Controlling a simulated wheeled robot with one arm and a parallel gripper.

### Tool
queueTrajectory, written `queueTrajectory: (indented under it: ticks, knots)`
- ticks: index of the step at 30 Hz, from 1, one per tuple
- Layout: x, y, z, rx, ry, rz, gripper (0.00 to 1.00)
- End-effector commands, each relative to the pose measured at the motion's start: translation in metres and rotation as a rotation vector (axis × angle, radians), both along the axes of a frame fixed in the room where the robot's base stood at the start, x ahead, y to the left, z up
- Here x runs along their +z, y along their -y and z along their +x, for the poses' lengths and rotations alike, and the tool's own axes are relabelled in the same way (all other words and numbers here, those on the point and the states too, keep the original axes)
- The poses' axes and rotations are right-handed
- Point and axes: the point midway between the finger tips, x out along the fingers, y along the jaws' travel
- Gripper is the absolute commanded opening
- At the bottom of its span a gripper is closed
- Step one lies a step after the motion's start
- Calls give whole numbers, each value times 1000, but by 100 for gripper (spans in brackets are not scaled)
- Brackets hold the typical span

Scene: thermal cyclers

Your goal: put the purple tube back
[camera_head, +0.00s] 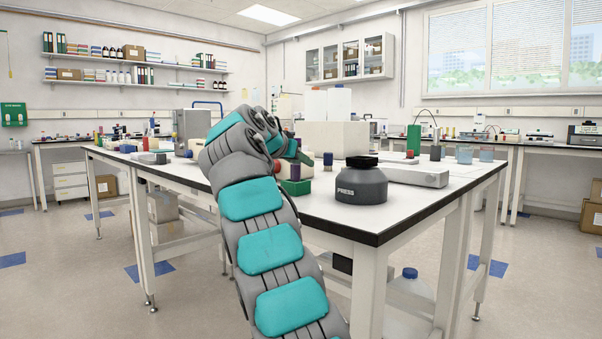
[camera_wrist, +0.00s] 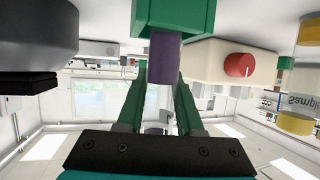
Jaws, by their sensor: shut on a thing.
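The purple tube (camera_wrist: 165,58) is between my gripper's two green fingers (camera_wrist: 163,85) in the wrist view, which looks upside down. My gripper is shut on it. One end of the tube meets a green rack (camera_wrist: 178,14); I cannot tell how deep it sits. In the head view the tube (camera_head: 295,173) stands upright over the green rack (camera_head: 295,187) on the bench, just right of my arm. The fingers are mostly hidden there by my wrist.
A dark round device marked PRESS (camera_head: 360,186) stands to the right near the bench's front edge. A pale box with a red knob (camera_wrist: 239,65) is close beside the tube. A small dark-capped item (camera_head: 328,160) stands behind the rack. Bench space (camera_head: 385,222) at the front right is clear.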

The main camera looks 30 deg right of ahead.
Motion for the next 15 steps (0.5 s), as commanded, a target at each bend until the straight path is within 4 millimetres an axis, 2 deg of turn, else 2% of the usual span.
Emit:
queueTrajectory:
  ticks: [1, 2, 15]
  knots:
    - [-12, 1, -1, -3, -7, 0, 0]
    - [-15, 1, -1, -4, -8, 1, 0]
    - [-28, 1, -1, -1, -1, 1, 0]
